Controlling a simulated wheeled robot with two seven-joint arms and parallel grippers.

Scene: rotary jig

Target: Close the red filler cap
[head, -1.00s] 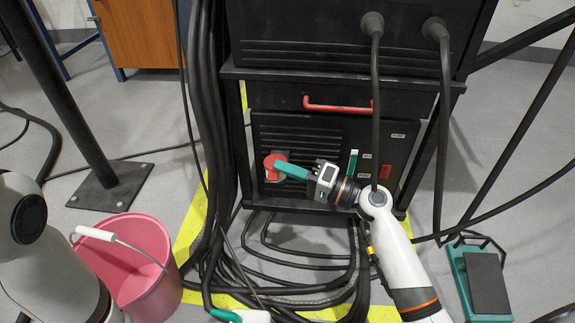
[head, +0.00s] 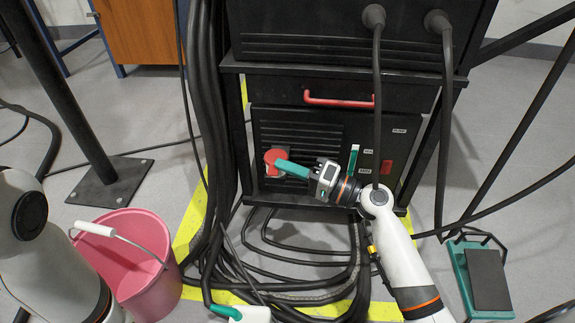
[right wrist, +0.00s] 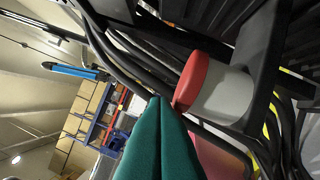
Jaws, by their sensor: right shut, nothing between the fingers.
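The red filler cap (head: 272,160) is at the lower left of the black cabinet's front (head: 300,128). In the right wrist view the cap (right wrist: 192,82) sits at the end of a grey cylindrical neck (right wrist: 222,97). My right gripper (head: 279,165) has its green fingers together with nothing between them. Its fingertips are right beside the cap; in the right wrist view the tips (right wrist: 160,98) come up to the cap's edge, and I cannot tell if they touch it. My left arm shows at the left edge, and a green-tipped white part (head: 232,312) at the bottom looks like my left gripper, its jaw state unclear.
A pink bucket (head: 128,255) stands at the lower left. Thick black cables (head: 212,120) hang left of the cabinet and coil on the floor below. A red handle (head: 338,103) is above the cap. A green foot pedal (head: 484,280) lies at the lower right.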

